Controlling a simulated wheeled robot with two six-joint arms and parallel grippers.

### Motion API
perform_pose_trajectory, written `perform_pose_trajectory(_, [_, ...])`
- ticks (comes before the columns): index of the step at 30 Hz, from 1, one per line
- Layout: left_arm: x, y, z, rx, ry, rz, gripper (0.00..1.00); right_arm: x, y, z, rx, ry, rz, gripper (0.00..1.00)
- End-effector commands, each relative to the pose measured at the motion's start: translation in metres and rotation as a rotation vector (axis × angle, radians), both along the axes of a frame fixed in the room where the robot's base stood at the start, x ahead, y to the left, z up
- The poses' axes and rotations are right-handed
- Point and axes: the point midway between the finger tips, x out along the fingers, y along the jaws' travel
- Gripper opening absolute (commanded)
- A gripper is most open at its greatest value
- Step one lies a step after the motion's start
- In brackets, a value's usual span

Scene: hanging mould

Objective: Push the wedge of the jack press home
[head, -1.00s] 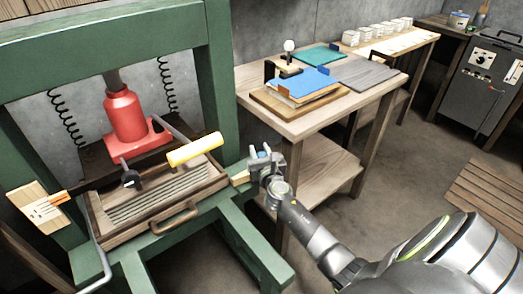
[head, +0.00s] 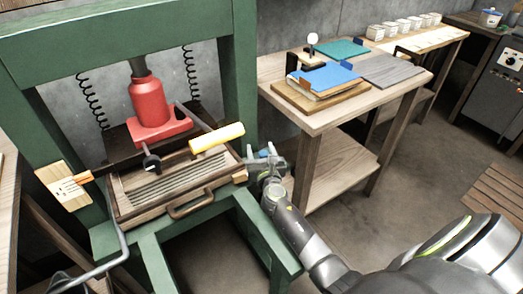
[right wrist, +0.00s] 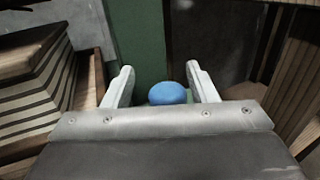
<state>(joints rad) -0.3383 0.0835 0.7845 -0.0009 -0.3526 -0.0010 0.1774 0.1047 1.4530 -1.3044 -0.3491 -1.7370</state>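A small pale wooden wedge (head: 241,175) shows at the right end of the wooden tray (head: 150,212) in the green press. It is mostly hidden by the tray and frame. The red jack (head: 150,105) stands above and behind the tray. My right gripper (head: 264,160) is just right of the wedge, beside the green post. In the right wrist view its two pale fingers (right wrist: 160,88) are apart. A round blue thing (right wrist: 167,93) shows between them; contact cannot be told. I cannot make out my left gripper.
A yellow bar (head: 217,137) sticks out over the tray. The green frame (head: 243,90) rises close to my right gripper. A wooden table (head: 310,115) with boards and blue sheets stands right of the press. A grey bent rod (head: 120,245) hangs at front left.

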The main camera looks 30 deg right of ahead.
Motion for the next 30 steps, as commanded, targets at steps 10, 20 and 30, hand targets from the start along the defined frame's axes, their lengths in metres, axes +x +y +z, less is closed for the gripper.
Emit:
perform_pose_trajectory(10, [-0.001,0.000,0.003,0.000,-0.001,0.000,0.38,-0.014,0.004,0.001,-0.001,0.000,-0.001,0.52])
perform_pose_trajectory(20, [-0.008,-0.001,0.005,-0.001,0.004,0.000,0.38,-0.079,0.025,0.000,0.002,0.000,-0.002,0.52])
perform_pose_trajectory(30, [-0.002,-0.002,0.002,-0.003,-0.002,0.000,0.38,-0.142,0.046,-0.001,0.001,0.001,-0.002,0.52])
